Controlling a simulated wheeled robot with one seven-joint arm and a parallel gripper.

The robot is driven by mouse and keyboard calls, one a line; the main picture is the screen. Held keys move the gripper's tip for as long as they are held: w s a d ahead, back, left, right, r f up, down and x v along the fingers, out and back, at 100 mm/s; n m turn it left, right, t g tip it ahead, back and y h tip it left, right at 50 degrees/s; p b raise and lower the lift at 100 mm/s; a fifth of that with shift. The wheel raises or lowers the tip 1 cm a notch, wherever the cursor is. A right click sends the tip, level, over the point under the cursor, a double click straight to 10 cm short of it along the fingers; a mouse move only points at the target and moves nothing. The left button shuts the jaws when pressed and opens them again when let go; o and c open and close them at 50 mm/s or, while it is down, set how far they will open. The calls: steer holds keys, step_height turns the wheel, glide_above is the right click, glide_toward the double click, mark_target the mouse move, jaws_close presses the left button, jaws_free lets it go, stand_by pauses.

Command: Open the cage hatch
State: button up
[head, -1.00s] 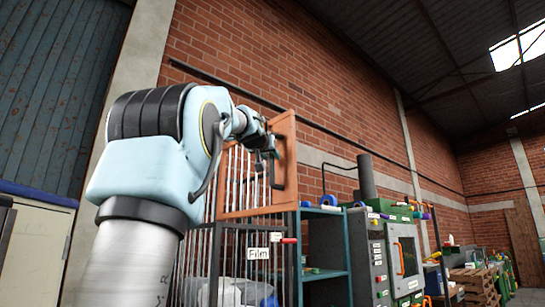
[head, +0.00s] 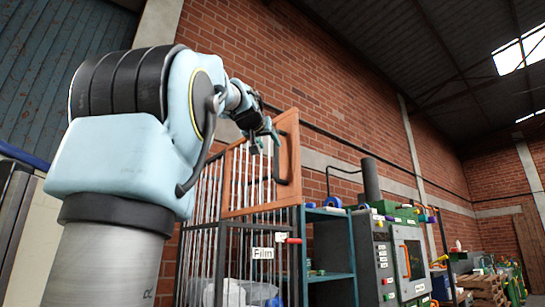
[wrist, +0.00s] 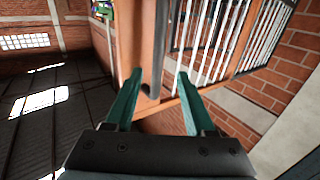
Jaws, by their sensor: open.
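The cage hatch (head: 290,150) is an orange frame at the top of a tall barred cage (head: 240,232) in the head view. A dark bar handle (head: 281,165) is on its right side. My gripper (head: 262,138) is at the hatch, just left of the handle. In the wrist view my gripper (wrist: 158,76) is open, with two green fingers. The dark handle (wrist: 157,50) lies between the fingertips in that picture; I cannot tell whether they touch it. The hatch frame (wrist: 130,40) and white bars show behind. How far the hatch is open is unclear.
A label reading "Film" (head: 262,253) and a red lever (head: 293,240) are on the cage front. A teal shelf (head: 328,215) and a grey-green machine (head: 400,260) stand to the right. A brick wall (head: 330,110) is behind.

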steer(key=shift+v, duration=1.2)
steer(key=w+a+f+n+g+y, duration=0.15)
steer(key=f+g, duration=0.25)
steer(key=f, duration=1.6)
steer(key=w+a+f+n+g+y, duration=0.1)
steer(key=w+f+g+y, duration=0.15)
steer(key=f, duration=1.65)
steer(key=s+a+f+g, duration=0.15)
steer(key=s+f, duration=0.25)
steer(key=f, duration=0.5)
steer(key=s+a+f+g, duration=0.1)
steer(key=s+f+g, duration=0.25)
steer(key=f, duration=0.55)
steer(key=s+a+f+g+y, duration=0.1)
steer(key=s+a+f+g, duration=0.2)
steer(key=s+f, duration=1.2)
steer(key=shift+s+g+y, duration=0.3)
steer(key=shift+s+g, duration=0.15)
steer(key=shift+s, duration=0.75)
